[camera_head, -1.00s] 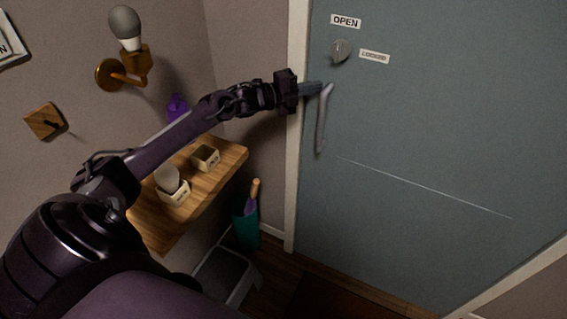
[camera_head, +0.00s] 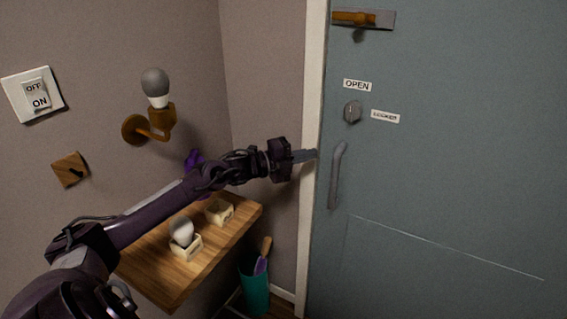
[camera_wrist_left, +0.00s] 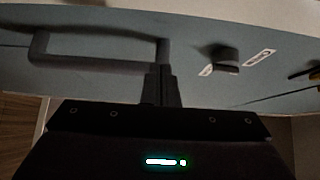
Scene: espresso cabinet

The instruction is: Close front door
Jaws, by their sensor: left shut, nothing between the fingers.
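The blue-grey front door (camera_head: 450,180) fills the right of the head view, its left edge along the white door frame (camera_head: 313,130) with no clear gap showing. A grey bar handle (camera_head: 337,178) stands on it below a round lock knob (camera_head: 352,111) between the "OPEN" and "LOCKED" labels. My left gripper (camera_head: 315,154) is shut and empty, its fingertips by the frame just left of the handle's top. In the left wrist view the shut fingers (camera_wrist_left: 161,84) appear near one end of the handle (camera_wrist_left: 95,60); contact cannot be told. My right gripper is not in view.
A wooden shelf (camera_head: 165,280) below my left arm holds a bulb (camera_head: 182,232) in a pale holder and another pale holder (camera_head: 219,211). A wall lamp (camera_head: 155,110), switch (camera_head: 36,94), wooden hook plate (camera_head: 70,169) and teal bin (camera_head: 255,290) are nearby. A brass latch (camera_head: 358,18) is higher on the door.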

